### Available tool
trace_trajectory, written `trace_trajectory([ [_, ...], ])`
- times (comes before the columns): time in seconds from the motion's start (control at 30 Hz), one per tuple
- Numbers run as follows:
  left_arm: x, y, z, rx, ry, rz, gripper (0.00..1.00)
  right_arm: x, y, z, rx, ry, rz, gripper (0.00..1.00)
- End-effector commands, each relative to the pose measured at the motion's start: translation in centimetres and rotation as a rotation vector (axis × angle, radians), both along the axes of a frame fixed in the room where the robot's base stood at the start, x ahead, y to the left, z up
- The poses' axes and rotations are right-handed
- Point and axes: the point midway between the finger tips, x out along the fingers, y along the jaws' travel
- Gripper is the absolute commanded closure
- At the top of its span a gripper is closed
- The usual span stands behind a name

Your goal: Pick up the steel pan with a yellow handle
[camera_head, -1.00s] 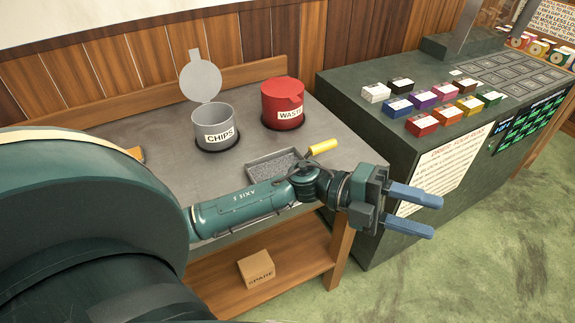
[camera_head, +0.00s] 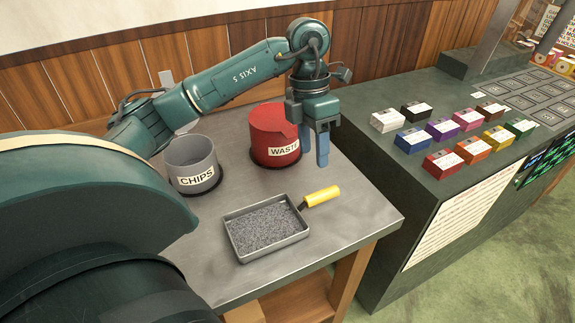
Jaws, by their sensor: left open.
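The steel pan (camera_head: 238,248) is a shallow rectangular tray full of grey chips, lying flat on the metal-topped bench. Its yellow handle (camera_head: 322,196) points to the upper right. My left gripper (camera_head: 321,160) points down with blue fingers above the bench, just right of the red bin and behind the yellow handle. It is empty and apart from the handle. My right gripper is not in view.
A grey CHIPS bin (camera_head: 190,160) and a red WASTE bin (camera_head: 272,130) stand behind the pan on the bench (camera_head: 365,215). A dark green counter (camera_head: 385,160) with several coloured boxes is at the right. The bench's front right corner is clear.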

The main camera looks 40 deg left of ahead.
Motion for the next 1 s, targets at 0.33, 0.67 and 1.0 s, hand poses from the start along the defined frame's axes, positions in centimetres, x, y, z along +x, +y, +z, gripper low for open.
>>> trace_trajectory([
  [0.33,-0.6,-0.9,-5.2,0.004,0.006,0.0,0.52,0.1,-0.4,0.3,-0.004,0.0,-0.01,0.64],
  [0.67,-0.7,-1.5,-8.3,0.002,0.003,-0.001,0.52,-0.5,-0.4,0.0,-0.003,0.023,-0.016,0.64],
  [1.0,-1.1,-2.2,-12.6,0.002,0.003,0.0,0.52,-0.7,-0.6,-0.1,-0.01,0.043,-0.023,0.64],
])
